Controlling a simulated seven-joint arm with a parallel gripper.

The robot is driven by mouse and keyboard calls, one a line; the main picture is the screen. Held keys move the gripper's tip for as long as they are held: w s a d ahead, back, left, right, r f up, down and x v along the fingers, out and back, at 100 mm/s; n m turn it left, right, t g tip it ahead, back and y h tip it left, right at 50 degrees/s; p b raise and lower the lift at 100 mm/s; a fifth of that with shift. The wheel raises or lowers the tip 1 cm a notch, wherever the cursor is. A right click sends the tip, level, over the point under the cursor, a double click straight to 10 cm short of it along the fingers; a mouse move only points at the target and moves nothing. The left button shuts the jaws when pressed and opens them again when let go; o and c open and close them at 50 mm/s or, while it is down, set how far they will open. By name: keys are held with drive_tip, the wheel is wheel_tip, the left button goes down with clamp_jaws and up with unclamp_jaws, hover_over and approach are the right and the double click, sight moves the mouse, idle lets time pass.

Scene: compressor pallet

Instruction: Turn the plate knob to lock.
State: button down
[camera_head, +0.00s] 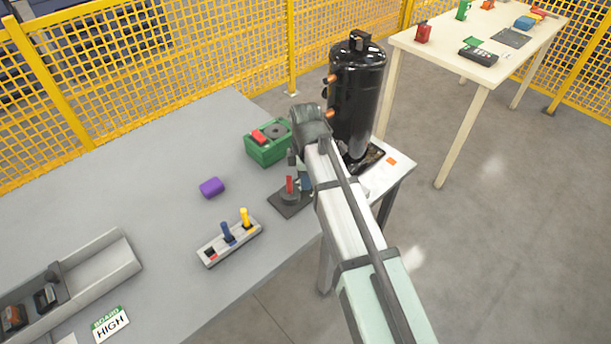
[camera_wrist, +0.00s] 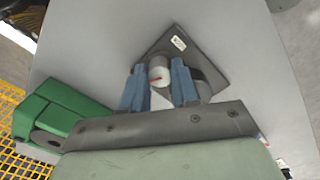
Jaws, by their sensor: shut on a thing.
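In the head view my arm hides part of the plate and gripper (camera_head: 303,181).
A green box with a red switch (camera_head: 262,151) stands close beside the gripper. A tall black compressor (camera_head: 357,95) stands just behind my arm. A lever block (camera_head: 230,243), a purple piece (camera_head: 212,187) and a grey tray (camera_head: 105,265) are on the table to the left.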

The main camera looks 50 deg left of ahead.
drive_tip(key=shift+m, duration=1.1)
drive_tip(key=c, duration=0.8)
unclamp_jaws()
drive_tip(key=shift+c, duration=0.2)
